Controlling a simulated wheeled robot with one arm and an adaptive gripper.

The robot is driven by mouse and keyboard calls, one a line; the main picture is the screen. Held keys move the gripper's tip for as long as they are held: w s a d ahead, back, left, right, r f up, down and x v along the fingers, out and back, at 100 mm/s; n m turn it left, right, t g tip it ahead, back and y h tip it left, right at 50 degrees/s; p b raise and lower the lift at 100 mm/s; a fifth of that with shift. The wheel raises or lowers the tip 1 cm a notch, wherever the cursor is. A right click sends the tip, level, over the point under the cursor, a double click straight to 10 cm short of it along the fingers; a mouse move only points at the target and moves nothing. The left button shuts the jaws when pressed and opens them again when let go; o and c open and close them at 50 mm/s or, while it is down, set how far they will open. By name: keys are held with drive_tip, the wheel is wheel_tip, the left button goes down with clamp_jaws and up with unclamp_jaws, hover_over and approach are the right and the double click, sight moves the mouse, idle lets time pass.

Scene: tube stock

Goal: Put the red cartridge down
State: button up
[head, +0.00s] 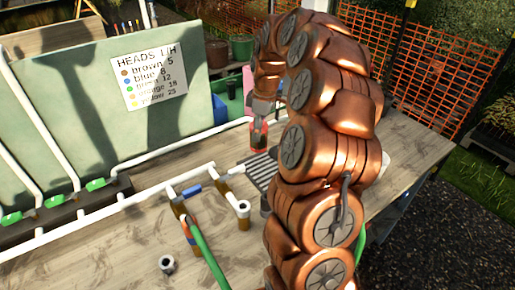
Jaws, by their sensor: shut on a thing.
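The red cartridge (258,136) is a small upright cylinder, red with a darker part, in the middle of the head view. My gripper (261,119) comes down from above and is shut on its upper part. The cartridge is just beyond a dark slatted grate (262,172) on the wooden table (110,252). I cannot tell whether its bottom touches the table. My copper-coloured arm hides much of the right side of the table and part of the grate.
White pipes (150,192) with fittings run across the table. A green hose (207,258), a blue piece (192,190) and a small grey ring (167,264) lie in front. A green board with a HEADS sign (148,80) stands behind. The table's right end (415,145) looks clear.

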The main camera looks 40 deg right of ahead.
sight(259, 144)
wheel_tip(259, 144, down, 7)
drive_tip(key=shift+r+p, duration=0.15)
drive_tip(key=shift+p, duration=0.95)
drive_tip(key=shift+f, duration=0.3)
drive_tip(key=shift+f, duration=0.2)
drive_tip(key=o, duration=1.2)
drive_tip(key=shift+r, duration=0.1)
drive_tip(key=shift+c, duration=0.2)
drive_tip(key=shift+d+r, duration=0.15)
drive_tip(key=shift+r, duration=0.35)
drive_tip(key=r+b, duration=0.1)
drive_tip(key=r, duration=0.2)
drive_tip(key=r+b, duration=0.1)
drive_tip(key=r, duration=0.3)
drive_tip(key=s+r+b, duration=0.1)
drive_tip(key=r, duration=0.3)
drive_tip(key=shift+d+r, duration=0.1)
drive_tip(key=shift+d, duration=0.25)
